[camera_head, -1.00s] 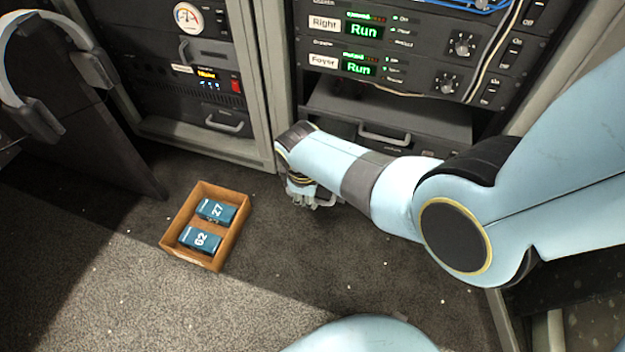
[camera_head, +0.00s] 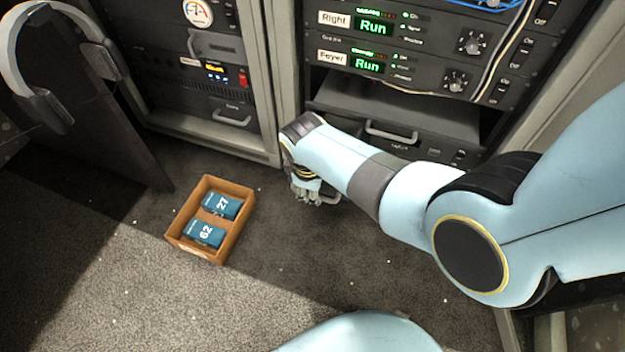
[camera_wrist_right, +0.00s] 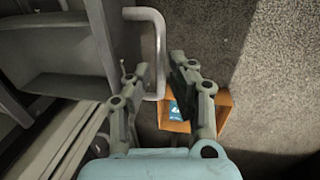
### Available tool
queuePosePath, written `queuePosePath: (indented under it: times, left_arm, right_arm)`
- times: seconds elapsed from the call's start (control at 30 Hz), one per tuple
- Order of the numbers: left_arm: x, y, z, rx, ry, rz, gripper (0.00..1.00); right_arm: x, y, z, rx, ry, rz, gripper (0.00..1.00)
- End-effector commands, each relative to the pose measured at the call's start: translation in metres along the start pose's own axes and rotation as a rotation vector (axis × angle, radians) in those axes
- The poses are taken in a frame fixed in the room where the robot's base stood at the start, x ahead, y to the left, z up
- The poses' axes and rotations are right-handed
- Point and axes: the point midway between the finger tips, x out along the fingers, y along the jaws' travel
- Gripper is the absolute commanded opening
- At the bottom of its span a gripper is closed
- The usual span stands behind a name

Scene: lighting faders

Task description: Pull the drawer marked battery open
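My right gripper (camera_head: 312,200) is low in front of the right rack, at a pale drawer handle (camera_head: 331,197) partly hidden by my arm. In the right wrist view my right gripper (camera_wrist_right: 161,64) is open, and the bar of the pale handle (camera_wrist_right: 159,50) passes between its two fingertips, with gaps showing. The drawer front behind this handle is mostly hidden by my arm, and I cannot read a battery marking on it. My left gripper is not in view.
Another drawer with a handle (camera_head: 391,134) sits higher in the right rack, under the lit "Run" units (camera_head: 373,66). An orange-brown box (camera_head: 239,222) with two blue packs stands on the carpet at left. A dark panel (camera_head: 85,140) stands farther left.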

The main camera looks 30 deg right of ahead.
Motion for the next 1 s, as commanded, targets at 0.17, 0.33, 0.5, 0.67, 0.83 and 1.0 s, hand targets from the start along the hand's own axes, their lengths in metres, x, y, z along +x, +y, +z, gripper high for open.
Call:
queuePosePath:
  times: [0.17, 0.33, 0.5, 0.67, 0.83, 1.0]
  left_arm:
    - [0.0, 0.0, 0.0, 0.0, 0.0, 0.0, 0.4]
    - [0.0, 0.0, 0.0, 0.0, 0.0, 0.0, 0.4]
    - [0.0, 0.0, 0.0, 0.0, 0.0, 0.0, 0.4]
    - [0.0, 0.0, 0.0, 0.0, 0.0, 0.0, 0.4]
    - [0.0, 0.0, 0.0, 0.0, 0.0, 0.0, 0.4]
    - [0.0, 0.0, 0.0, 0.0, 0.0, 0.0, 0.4]
  right_arm:
    - [-0.028, 0.0, 0.0, 0.002, 0.003, 0.001, 0.21]
    - [-0.05, -0.001, 0.0, 0.002, 0.002, 0.0, 0.21]
    - [-0.059, -0.001, 0.001, 0.0, -0.001, -0.001, 0.21]
    - [-0.06, 0.0, 0.001, 0.0, -0.001, -0.001, 0.21]
    - [-0.06, 0.0, 0.001, 0.001, -0.001, -0.001, 0.21]
    - [-0.06, 0.0, 0.0, 0.001, 0.0, -0.001, 0.21]
